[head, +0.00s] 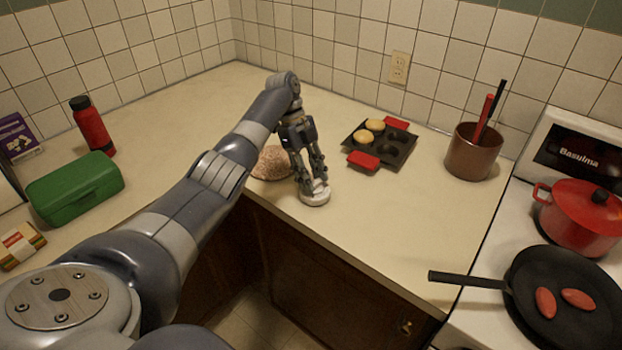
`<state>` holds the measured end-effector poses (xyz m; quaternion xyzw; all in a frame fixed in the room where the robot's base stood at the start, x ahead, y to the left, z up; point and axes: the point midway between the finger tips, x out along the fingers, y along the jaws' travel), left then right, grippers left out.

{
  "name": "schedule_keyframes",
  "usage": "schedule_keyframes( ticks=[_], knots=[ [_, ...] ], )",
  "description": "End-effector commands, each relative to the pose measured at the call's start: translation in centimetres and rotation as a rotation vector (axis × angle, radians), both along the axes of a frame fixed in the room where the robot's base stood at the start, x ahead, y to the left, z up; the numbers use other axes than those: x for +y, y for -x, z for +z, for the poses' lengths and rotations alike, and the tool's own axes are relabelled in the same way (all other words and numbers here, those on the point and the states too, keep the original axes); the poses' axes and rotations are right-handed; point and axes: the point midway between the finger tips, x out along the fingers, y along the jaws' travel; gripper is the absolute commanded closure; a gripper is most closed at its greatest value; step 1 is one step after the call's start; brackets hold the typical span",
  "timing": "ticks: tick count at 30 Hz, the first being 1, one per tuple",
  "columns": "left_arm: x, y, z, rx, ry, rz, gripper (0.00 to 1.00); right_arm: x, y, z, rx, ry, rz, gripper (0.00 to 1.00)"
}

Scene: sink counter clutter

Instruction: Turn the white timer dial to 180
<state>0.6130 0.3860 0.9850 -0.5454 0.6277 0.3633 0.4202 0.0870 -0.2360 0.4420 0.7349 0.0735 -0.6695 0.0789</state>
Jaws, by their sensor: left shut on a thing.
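The white timer dial (315,196) is a small round white piece lying flat on the counter near its front edge. My left gripper (314,184) points down onto it from above, with its fingers closed on the dial's top. The fingers cover part of the dial's upper face, and no markings or numbers on it can be read. My right gripper does not show.
A brown speckled round thing (271,163) lies just behind and left of the gripper. A dark muffin tray (397,148) with red handles, a brown pot (472,157) of utensils and a stove with a black pan (530,270) stand to the right. A green box (75,188) stands left.

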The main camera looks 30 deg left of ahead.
Motion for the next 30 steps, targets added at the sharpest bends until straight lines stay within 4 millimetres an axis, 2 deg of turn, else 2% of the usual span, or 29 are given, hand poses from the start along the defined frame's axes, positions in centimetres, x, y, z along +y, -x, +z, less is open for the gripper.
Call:
schedule_keyframes(
  ticks=[1, 12, 13, 15, 26, 30],
  knots=[
    [-0.1, 0.2, -0.6, 0.012, -0.001, -0.005, 0.89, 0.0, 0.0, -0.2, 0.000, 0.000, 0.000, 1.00],
    [-0.1, 0.3, -0.5, 0.012, -0.001, -0.007, 0.89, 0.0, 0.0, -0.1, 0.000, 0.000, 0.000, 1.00],
    [-0.1, 0.3, -0.5, 0.012, -0.001, -0.007, 0.61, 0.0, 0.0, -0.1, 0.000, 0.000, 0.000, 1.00],
    [-0.1, 0.2, -0.5, 0.011, -0.002, -0.007, 0.45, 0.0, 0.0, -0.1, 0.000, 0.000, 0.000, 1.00],
    [0.0, 0.0, 0.0, 0.003, 0.000, -0.004, 0.45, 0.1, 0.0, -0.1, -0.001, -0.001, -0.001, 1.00],
    [0.5, -0.1, 1.3, 0.001, -0.001, -0.004, 0.45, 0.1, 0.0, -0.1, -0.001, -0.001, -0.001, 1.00]
  ],
)
